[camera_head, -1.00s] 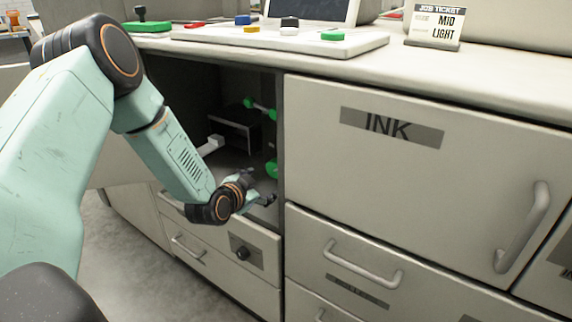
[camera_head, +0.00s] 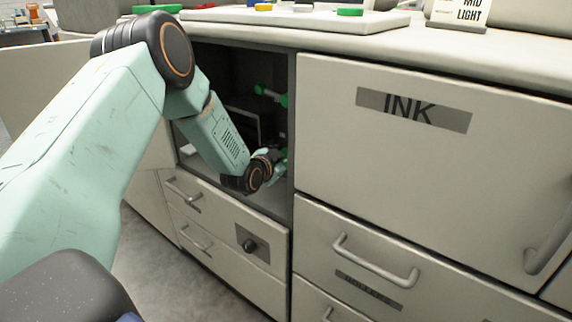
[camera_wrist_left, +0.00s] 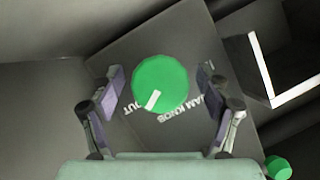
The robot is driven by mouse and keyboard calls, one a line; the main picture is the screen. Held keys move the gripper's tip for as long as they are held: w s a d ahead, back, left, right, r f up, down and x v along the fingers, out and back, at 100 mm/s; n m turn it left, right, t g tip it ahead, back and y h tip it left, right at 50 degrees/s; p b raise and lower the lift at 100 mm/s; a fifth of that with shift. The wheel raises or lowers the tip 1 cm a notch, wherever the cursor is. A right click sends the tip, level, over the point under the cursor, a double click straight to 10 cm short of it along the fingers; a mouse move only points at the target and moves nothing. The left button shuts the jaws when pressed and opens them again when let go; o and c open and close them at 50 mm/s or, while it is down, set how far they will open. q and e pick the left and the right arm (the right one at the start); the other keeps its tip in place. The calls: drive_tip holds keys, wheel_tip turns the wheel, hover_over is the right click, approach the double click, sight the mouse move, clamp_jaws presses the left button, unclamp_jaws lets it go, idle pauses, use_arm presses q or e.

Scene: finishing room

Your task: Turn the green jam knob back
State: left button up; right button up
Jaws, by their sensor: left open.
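The mark points down and slightly left. My left gripper (camera_wrist_left: 160,88) is open, with one finger on each side of the knob; whether they touch it I cannot tell. In the head view my left gripper (camera_head: 276,163) reaches inside the open cabinet bay and mostly hides the lower green knob. Two other green knobs (camera_head: 261,89) show higher in the bay. My right gripper is not in view.
Another green knob (camera_wrist_left: 278,168) is at the lower right of the wrist view, below a white-edged dark part (camera_wrist_left: 264,70). The closed INK door (camera_head: 420,170) borders the bay on the right. Drawers (camera_head: 222,225) lie below, and the countertop (camera_head: 480,50) is above.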

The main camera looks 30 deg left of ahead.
use_arm(q)
drive_tip(key=shift+w+f, duration=0.1)
drive_tip(key=shift+w, duration=0.15)
drive_tip(key=shift+c, duration=0.2)
drive_tip(key=c, duration=1.1)
drive_tip(key=shift+c, duration=0.2)
